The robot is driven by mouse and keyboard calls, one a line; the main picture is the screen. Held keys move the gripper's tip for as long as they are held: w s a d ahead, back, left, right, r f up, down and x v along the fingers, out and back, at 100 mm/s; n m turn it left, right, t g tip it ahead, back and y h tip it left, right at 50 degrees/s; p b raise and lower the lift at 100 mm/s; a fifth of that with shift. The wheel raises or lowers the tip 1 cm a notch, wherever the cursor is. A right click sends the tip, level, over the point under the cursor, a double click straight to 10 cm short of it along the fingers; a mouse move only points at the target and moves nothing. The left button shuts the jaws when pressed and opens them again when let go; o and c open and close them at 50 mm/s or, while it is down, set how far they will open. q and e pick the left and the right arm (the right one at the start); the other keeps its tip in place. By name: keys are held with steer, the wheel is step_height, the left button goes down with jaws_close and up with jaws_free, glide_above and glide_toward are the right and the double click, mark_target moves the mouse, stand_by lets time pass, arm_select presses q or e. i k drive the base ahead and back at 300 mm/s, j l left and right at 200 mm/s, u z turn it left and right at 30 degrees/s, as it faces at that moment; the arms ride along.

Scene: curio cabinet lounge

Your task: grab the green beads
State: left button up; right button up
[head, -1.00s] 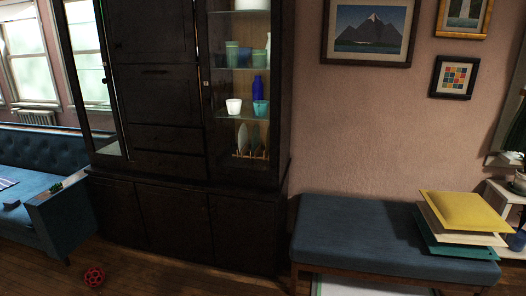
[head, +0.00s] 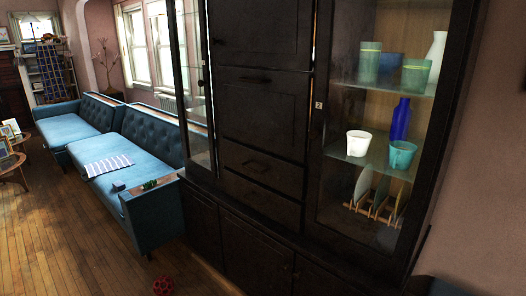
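A small green item (head: 150,184) lies on the wooden-topped arm of the near blue sofa, left of the dark cabinet. It is too small to tell for sure whether it is the green beads. No other green beads can be made out. Neither of my grippers is in view.
A tall dark cabinet (head: 262,119) with glass doors fills the middle and right; cups, a blue bottle (head: 401,119) and plates stand behind its right glass. A blue sofa (head: 150,217) stands at left. A red openwork ball (head: 163,286) lies on the floor. Wood floor (head: 70,245) is clear at left.

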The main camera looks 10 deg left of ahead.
mark_target(150, 183)
steer(key=i+j+u, duration=0.3)
steer(key=i+u, duration=1.2)
steer(key=i+l, duration=0.05)
